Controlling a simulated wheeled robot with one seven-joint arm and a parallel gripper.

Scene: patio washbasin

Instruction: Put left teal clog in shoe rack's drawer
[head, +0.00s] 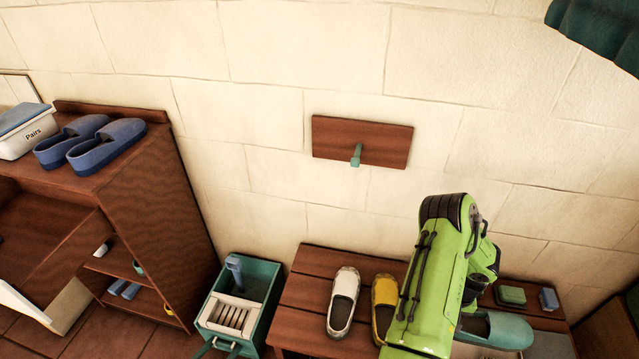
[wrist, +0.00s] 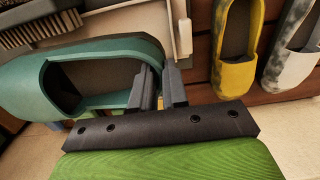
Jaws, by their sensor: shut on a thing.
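A teal clog (head: 496,329) is at the bench's right end in the head view, partly behind my green arm. In the wrist view the clog (wrist: 60,70) fills the left side, its opening facing the camera. My gripper (wrist: 157,75) is shut on the clog's rim, one finger on each side of the wall. The fingers are hidden by the arm in the head view. The brown shoe rack (head: 150,190) stands at the left. A pale-fronted part (head: 60,308) juts from its low left side; I cannot tell whether it is the drawer.
The wooden bench (head: 300,300) bears a white shoe (head: 343,300) and a yellow shoe (head: 381,310). A teal crate (head: 265,275) stands between bench and rack. Blue slippers (head: 105,145) and a box marked Pairs (head: 27,132) top the rack. A wall hook (head: 356,155) is above.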

